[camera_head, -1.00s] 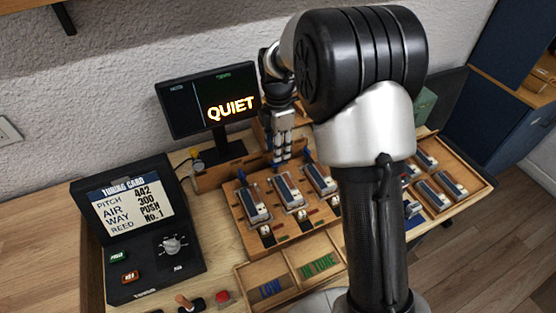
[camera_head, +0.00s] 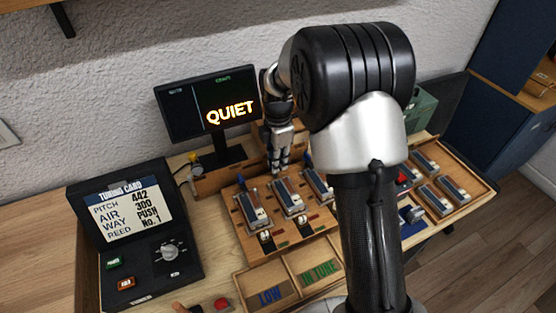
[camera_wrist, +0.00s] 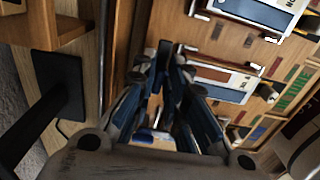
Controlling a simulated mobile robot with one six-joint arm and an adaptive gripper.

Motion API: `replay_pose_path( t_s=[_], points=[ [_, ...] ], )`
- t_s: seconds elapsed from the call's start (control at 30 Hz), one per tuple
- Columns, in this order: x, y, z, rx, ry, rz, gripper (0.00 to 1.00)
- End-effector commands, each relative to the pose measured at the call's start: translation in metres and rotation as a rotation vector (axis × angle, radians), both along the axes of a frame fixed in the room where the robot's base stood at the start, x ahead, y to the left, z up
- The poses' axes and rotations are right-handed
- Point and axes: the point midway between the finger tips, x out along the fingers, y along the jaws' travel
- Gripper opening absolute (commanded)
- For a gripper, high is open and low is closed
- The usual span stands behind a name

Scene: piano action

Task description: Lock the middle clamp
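A wooden fixture (camera_head: 237,213) holds three reed blocks in a row, each with a clamp at its back. The middle block (camera_head: 288,197) also shows in the wrist view (camera_wrist: 222,80). My gripper (camera_head: 279,168) points down at the back of the middle station, and its fingers cover the middle clamp's lever. In the wrist view its fingertips (camera_wrist: 174,55) are drawn close together at the back end of the middle block; nothing is clearly seen between them. Contact with the lever cannot be told. Blue clamp levers show at the left station (camera_head: 241,182) and right station (camera_head: 308,156).
A tuning card box (camera_head: 135,230) stands at left. LOW and IN TUNE trays (camera_head: 292,262) lie in front. A tray with several blocks (camera_head: 470,180) is at right. My arm hides part of the bench.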

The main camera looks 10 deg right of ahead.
Motion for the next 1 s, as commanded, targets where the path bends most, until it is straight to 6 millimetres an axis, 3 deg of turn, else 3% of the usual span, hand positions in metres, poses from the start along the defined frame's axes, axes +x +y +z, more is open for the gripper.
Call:
replay_pose_path(
  t_s=[0.13,0.6,1.0],
  points=[
    [-0.0005,0.0,-0.001,0.0,0.002,0.0,0.0],
    [-0.001,-0.0001,-0.0009,-0.001,0.003,-0.02,0.0],
    [-0.0035,-0.0003,0.0011,0.0,0.004,-0.261,0.0]
  ],
)
